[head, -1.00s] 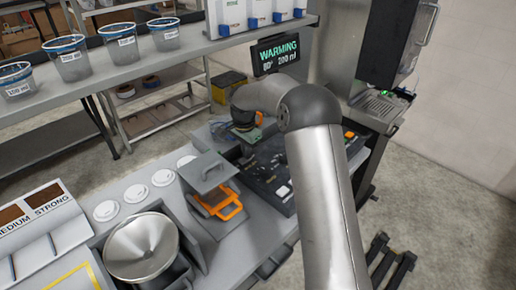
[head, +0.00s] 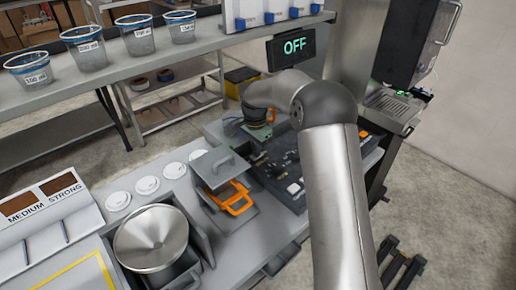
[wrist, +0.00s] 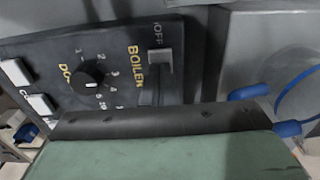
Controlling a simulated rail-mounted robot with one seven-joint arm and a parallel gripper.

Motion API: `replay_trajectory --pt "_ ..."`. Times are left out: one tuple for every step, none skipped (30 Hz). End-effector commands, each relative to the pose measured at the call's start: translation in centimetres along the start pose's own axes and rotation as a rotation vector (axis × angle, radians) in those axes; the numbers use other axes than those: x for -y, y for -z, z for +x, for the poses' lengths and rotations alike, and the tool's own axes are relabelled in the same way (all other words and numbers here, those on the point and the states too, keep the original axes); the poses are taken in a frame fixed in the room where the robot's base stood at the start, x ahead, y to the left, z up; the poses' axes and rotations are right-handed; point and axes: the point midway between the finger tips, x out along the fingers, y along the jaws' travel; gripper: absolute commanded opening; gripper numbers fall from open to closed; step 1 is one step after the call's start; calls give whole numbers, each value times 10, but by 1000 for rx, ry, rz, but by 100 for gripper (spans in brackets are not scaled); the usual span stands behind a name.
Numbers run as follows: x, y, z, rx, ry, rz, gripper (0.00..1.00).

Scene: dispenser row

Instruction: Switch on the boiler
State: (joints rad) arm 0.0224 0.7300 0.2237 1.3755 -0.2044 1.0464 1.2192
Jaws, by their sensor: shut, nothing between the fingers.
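The boiler switch (wrist: 160,62) is a small grey switch on the dark control panel, with the gold word BOILER beside it and OFF at its end. The display (head: 290,47) on the shelf edge reads OFF in green. In the wrist view my gripper (wrist: 150,95) is shut and empty, its dark fingertip right at the lower end of the switch. I cannot tell whether it touches.
A black dose knob (wrist: 90,73) with numbers and white buttons (wrist: 40,104) sit left of the switch.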

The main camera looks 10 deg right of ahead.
Motion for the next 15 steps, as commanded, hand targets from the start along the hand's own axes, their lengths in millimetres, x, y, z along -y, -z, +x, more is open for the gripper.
replay_trajectory --pt "0 -6 6 13 -8 -6 0" --pt "0 -6 4 13 -8 -6 0" --pt "0 -6 2 12 -7 -6 0" --pt "0 -6 -1 12 -7 -6 0" --pt "0 -6 -4 11 -6 -6 0" --pt "0 -5 -9 10 -5 -6 0" --pt "0 -5 -14 8 -4 -5 0" --pt "0 -4 -19 7 -3 -4 0" --pt "0 -3 -27 6 -2 -3 0" --pt "0 -2 -33 5 -2 -2 0" --pt "-1 -2 -39 4 -1 -1 0" --pt "-1 -1 -48 4 -1 1 0" --pt "-1 0 -55 3 0 1 0" --pt "-1 0 -62 2 0 1 0" --pt "-2 1 -70 2 1 1 0"
